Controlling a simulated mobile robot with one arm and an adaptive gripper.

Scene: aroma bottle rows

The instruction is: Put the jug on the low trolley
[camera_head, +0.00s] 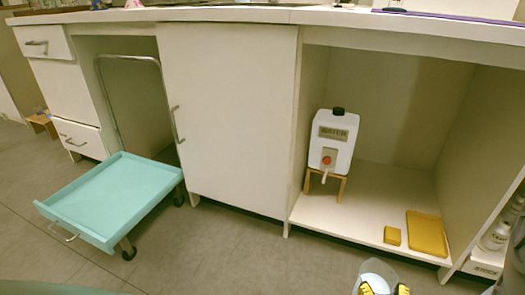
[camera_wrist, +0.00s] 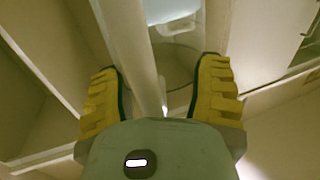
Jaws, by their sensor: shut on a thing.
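The clear jug (camera_head: 374,268) is at the bottom edge of the head view, with something pale inside. The yellow fingers of my gripper (camera_head: 384,289) are shut on it; its lower part is cut off by the frame. In the wrist view my gripper (camera_wrist: 157,95) has a finger on each side, and the see-through jug (camera_wrist: 174,62) shows between them, its outline hard to make out. The low trolley (camera_head: 112,195) is a turquoise tray on wheels at the left, with a bent metal handle. Its top is empty. The jug is well to the right of it.
A white water container (camera_head: 333,142) with a red tap stands on a wooden stand (camera_head: 341,186) in the open cupboard. A closed cabinet door (camera_head: 230,110) stands between. Floor in front is clear.

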